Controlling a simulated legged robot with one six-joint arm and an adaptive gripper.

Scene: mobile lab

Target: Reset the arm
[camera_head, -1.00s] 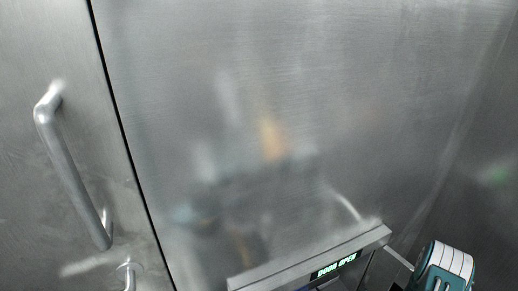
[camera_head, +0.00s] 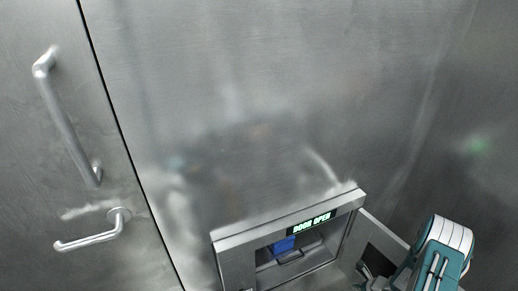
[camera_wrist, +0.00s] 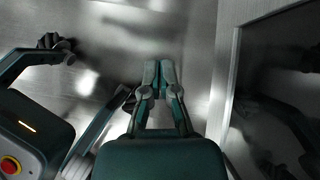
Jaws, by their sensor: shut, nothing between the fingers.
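My gripper (camera_wrist: 159,78) shows in the wrist view, its two teal fingers together with nothing between them. In the head view, my teal and white arm is at the lower right, beside the open door (camera_head: 388,233) of a wall unit (camera_head: 283,231). The gripper's fingers are hard to make out there. In the wrist view, a dark glossy panel in a metal frame (camera_wrist: 232,95) stands to the right of the gripper, apart from it.
The unit's display (camera_head: 311,223) reads "DOOR OPEN". A blue object (camera_head: 284,244) is inside its opening. A metal door with a long vertical handle (camera_head: 68,120) and a lever handle (camera_head: 88,240) is on the left. Brushed metal wall fills the background.

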